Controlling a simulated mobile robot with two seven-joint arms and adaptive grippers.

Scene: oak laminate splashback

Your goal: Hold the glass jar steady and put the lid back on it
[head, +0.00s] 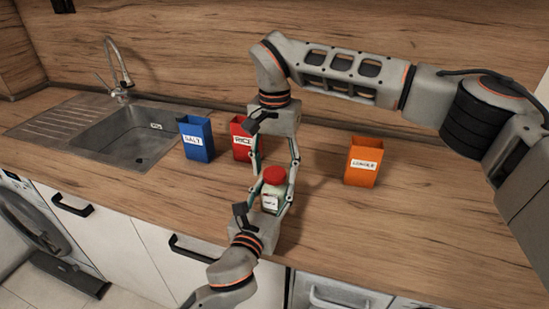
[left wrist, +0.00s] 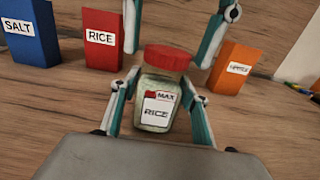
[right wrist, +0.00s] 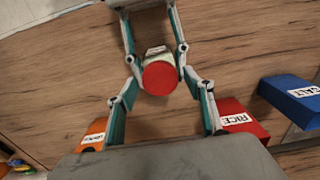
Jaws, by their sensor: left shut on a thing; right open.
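The glass jar (head: 270,202) stands upright on the counter with a RICE label and pale contents, also seen in the left wrist view (left wrist: 155,112). The red lid (head: 274,175) sits on the jar's mouth and looks level; I cannot tell whether it is tightened. It shows from above in the right wrist view (right wrist: 160,78). My left gripper (head: 272,190) is shut on the jar, one finger on each side of the glass. My right gripper (right wrist: 160,88) is open, its fingers spread to either side of the lid with visible gaps.
A blue SALT box (head: 197,139), a red RICE box (head: 241,137) and an orange box (head: 363,162) stand behind and beside the jar. A sink (head: 125,135) lies at the left.

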